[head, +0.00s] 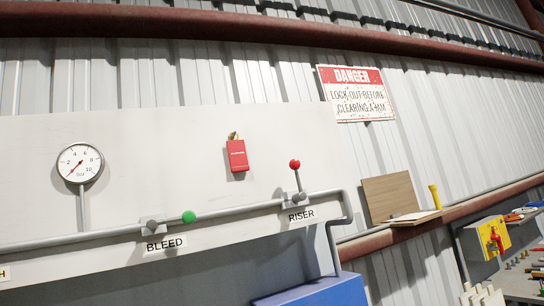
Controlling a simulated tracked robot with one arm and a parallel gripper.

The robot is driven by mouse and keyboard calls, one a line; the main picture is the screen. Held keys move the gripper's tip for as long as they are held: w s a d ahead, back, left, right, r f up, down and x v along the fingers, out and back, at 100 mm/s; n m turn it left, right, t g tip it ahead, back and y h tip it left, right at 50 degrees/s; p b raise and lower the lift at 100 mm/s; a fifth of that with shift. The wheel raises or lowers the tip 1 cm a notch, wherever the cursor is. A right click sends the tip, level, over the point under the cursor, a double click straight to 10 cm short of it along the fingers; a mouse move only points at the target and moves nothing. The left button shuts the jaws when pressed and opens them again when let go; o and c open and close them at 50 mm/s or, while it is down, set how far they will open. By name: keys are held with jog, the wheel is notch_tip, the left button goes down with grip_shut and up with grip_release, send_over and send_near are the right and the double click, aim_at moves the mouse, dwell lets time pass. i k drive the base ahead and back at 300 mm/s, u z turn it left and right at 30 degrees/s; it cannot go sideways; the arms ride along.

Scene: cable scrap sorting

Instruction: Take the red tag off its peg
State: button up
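The red tag (237,156) hangs on the pale panel (130,135), right of its middle. A small brass-coloured piece, which looks like its peg (233,136), shows at the tag's top. The tag hangs nearly straight down and nothing touches it from the front. My gripper is not in view.
Below the tag, a grey pipe (240,209) crosses the panel, with a green-knobbed BLEED valve (188,217) and a red-knobbed RISER lever (295,165). A gauge (80,163) is at left. A blue box (315,293) stands below. A wooden board with a ledge (393,197) and a cluttered bench (515,285) are at right. The space around the tag is clear.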

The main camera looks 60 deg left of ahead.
aim_at(238, 159)
jog(key=u, duration=0.45)
jog(key=i, duration=1.25)
jog(key=u, duration=0.9)
jog(key=i, duration=0.4)
jog(key=u, duration=0.15)
jog(key=k, duration=0.85)
jog(key=u, duration=0.2)
jog(key=i, duration=0.85)
jog(key=z, duration=0.1)
